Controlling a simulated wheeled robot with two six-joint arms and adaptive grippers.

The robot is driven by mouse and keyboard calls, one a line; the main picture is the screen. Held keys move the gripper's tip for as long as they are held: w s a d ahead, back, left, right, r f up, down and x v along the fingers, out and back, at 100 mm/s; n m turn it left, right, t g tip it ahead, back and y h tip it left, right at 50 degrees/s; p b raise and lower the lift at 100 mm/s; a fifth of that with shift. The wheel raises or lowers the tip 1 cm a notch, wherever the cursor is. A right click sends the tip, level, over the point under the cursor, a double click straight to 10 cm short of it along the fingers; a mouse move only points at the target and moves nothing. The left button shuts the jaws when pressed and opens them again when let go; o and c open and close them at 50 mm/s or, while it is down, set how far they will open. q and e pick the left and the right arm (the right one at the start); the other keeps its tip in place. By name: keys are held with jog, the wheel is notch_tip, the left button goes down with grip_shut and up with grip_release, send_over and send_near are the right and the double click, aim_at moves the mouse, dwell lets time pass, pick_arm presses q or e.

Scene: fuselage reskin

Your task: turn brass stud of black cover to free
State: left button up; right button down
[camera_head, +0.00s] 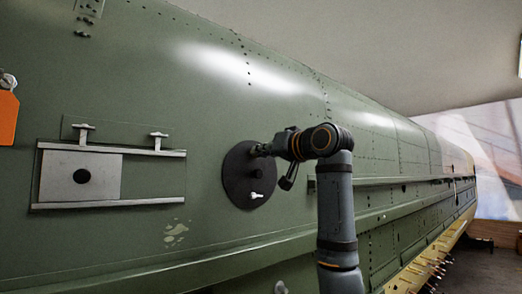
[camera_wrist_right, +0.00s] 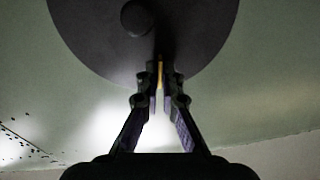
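The black cover (camera_head: 240,172) is a round disc on the green fuselage skin, and its dark face fills the top of the right wrist view (camera_wrist_right: 90,30). My right gripper (camera_head: 262,150) is at the cover's upper right. In the right wrist view its fingertips (camera_wrist_right: 160,82) are close together around the brass stud (camera_wrist_right: 160,72), a thin strip of which shows between them. The stud is hidden by the gripper in the head view. A pale T-shaped stud (camera_head: 256,196) stands out low on the cover. My left gripper is not in view.
A grey plate with a dark hole (camera_head: 105,178) sits between two rails with T-handles on the left. An orange tag (camera_head: 8,118) hangs at the left edge. A long ledge (camera_head: 400,190) runs along the skin on the right. A dark round knob (camera_wrist_right: 137,17) projects from the cover.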

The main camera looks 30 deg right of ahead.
jog(key=shift+n+p, duration=0.45)
jog(key=shift+n, duration=1.25)
jog(key=c, duration=1.5)
grip_release()
jog(key=shift+c, duration=0.2)
jog(key=shift+s, duration=0.1)
jog(key=s+d, duration=0.1)
jog(key=s, duration=1.1)
